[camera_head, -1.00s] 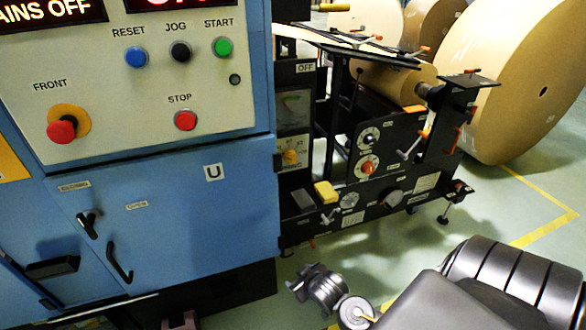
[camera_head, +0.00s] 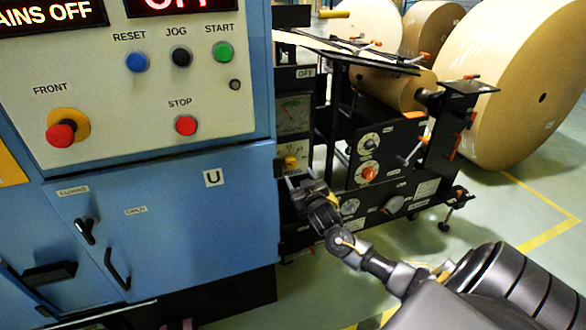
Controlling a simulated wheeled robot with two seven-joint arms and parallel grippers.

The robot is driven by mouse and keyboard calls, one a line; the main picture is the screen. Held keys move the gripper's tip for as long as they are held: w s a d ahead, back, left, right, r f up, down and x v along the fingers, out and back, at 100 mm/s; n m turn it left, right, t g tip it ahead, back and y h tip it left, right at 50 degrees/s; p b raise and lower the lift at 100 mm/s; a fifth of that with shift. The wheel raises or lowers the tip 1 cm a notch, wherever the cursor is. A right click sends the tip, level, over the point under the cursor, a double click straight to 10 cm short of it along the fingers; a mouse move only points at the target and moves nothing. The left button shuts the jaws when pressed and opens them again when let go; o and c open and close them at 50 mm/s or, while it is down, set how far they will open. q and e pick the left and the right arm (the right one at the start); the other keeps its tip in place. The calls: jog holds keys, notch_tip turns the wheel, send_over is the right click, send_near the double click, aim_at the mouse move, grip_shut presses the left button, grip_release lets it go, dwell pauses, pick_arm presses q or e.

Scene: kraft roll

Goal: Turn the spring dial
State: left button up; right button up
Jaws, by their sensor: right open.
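My right gripper (camera_head: 294,180) is open, with its fingers pointing up just below a yellow knob (camera_head: 290,161) on a white scale plate of the black machine frame. I cannot tell whether the fingers touch the knob. Two round white dials sit further right on the black panel: the upper dial (camera_head: 368,143) has a dark knob, the lower dial (camera_head: 367,174) an orange-red one. Their labels are too small to read, so I cannot tell which is the spring dial. Part of the lower panel is hidden behind my right gripper and wrist. My left gripper is not in view.
The blue cabinet (camera_head: 165,235) with its button panel (camera_head: 120,100) stands close left of the gripper. A gauge (camera_head: 292,112) sits above the yellow knob. Large kraft rolls (camera_head: 515,85) stand at the back right. Open floor (camera_head: 520,205) lies right of the frame.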

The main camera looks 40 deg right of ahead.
aim_at(292, 165)
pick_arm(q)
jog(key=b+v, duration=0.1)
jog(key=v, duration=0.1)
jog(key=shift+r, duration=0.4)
pick_arm(e)
jog(key=x, duration=0.7)
jog(key=shift+w, duration=0.1)
jog(key=shift+c, duration=0.4)
jog(key=c, duration=0.9)
